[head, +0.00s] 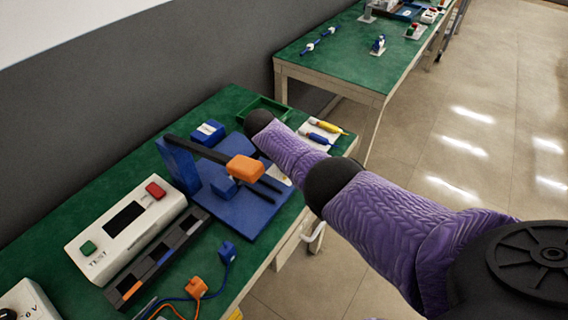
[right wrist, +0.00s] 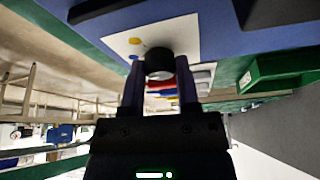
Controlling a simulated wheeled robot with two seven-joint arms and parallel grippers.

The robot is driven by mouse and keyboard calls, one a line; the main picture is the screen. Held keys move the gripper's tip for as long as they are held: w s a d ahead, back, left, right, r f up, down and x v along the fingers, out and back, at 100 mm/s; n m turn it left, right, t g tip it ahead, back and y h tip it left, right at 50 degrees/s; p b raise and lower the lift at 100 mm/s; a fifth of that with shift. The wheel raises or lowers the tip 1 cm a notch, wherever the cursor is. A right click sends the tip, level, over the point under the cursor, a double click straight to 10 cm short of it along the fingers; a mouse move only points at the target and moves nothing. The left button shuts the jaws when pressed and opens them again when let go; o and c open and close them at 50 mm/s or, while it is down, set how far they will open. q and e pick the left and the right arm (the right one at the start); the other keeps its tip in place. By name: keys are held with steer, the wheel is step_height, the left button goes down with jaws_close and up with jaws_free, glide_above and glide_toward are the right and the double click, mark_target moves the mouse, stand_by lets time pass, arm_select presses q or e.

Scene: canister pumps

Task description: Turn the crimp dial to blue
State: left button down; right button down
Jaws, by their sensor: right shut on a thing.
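The crimp dial is a black round knob (right wrist: 159,64) in the right wrist view, on a white plate (right wrist: 178,33) fixed to the blue crimp base (right wrist: 228,45). My right gripper (right wrist: 160,80) is shut on the knob, a finger on each side. I cannot tell which colour the dial points to. In the head view the blue base (head: 236,214) carries a press with an orange-tipped lever (head: 245,169). My right arm hides the dial and gripper there. My left gripper is out of view.
A white tester (head: 125,232) with green and red buttons and a dark sectioned tray (head: 160,262) lie left of the press. Orange and blue connectors (head: 196,287) with cables sit in front.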

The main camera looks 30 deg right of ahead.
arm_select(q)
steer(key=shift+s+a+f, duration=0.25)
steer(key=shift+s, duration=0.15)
arm_select(e)
steer(key=shift+m, duration=0.5)
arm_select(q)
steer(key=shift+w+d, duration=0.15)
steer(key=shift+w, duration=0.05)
arm_select(e)
steer(key=shift+d, duration=0.1)
steer(key=shift+w+r, duration=0.1)
steer(key=shift+c, duration=1.6)
jaws_free()
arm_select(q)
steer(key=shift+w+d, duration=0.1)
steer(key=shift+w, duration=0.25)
arm_select(e)
steer(key=shift+r, duration=0.25)
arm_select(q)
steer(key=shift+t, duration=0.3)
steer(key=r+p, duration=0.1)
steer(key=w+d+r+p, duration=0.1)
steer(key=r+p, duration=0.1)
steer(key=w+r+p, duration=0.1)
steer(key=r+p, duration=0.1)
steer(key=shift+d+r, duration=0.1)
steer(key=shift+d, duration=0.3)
arm_select(e)
steer(key=v, duration=0.7)
